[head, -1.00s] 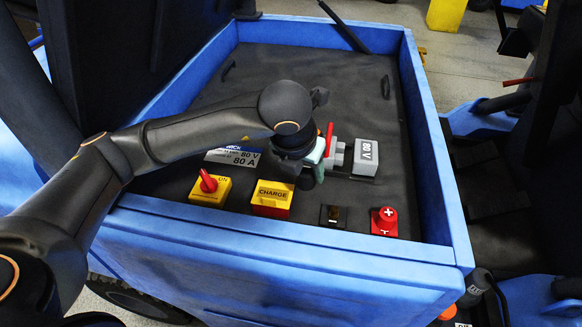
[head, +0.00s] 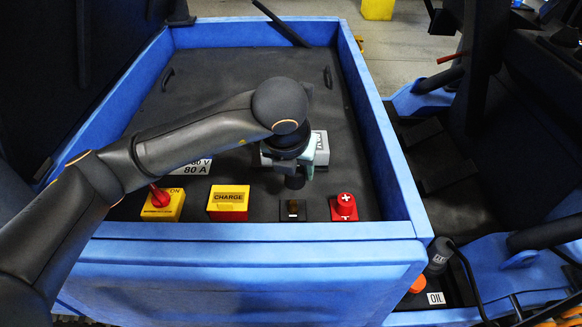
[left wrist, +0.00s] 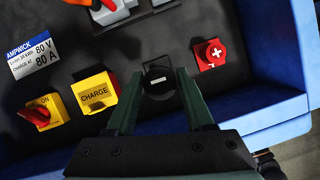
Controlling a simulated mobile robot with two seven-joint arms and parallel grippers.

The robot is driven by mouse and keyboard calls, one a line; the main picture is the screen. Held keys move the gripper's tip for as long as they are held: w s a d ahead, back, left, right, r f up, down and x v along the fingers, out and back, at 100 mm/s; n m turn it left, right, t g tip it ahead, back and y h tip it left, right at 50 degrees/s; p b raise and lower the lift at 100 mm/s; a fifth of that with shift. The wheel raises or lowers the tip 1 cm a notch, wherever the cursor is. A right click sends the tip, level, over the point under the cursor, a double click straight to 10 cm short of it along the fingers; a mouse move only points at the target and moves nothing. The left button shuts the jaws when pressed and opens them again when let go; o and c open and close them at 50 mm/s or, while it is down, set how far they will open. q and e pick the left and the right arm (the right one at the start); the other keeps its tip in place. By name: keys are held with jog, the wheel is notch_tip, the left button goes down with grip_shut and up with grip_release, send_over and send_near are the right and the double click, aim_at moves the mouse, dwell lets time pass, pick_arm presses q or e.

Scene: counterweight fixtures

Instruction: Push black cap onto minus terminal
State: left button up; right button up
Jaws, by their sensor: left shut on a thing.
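My left gripper (left wrist: 158,88) is shut on the black cap (left wrist: 159,84), a round dark cap with a white minus mark on top. In the head view the gripper (head: 296,172) holds the cap (head: 295,183) above the battery tray. The minus terminal (head: 293,210), a small dark block with a brownish metal part, shows just in front of and below the cap, bare on top. In the wrist view the cap hides most or all of this terminal. A red cap with a plus mark (head: 344,206) sits on the terminal to the right. My right gripper is not in view.
A yellow CHARGE block (head: 228,203) and a yellow block with a red switch (head: 162,203) stand to the left. The blue tray wall (head: 250,229) runs close in front of the terminals.

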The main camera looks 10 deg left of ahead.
pick_arm(q)
jog(key=shift+f, duration=0.15)
jog(key=shift+f+b, duration=2.85)
jog(key=shift+b, duration=0.15)
jog(key=shift+w+a, duration=0.1)
jog(key=shift+w, duration=0.05)
jog(key=shift+w+a+b, duration=0.15)
jog(key=shift+w+b, duration=0.05)
jog(key=shift+b, duration=0.15)
jog(key=shift+b, duration=0.35)
jog(key=shift+f, duration=0.2)
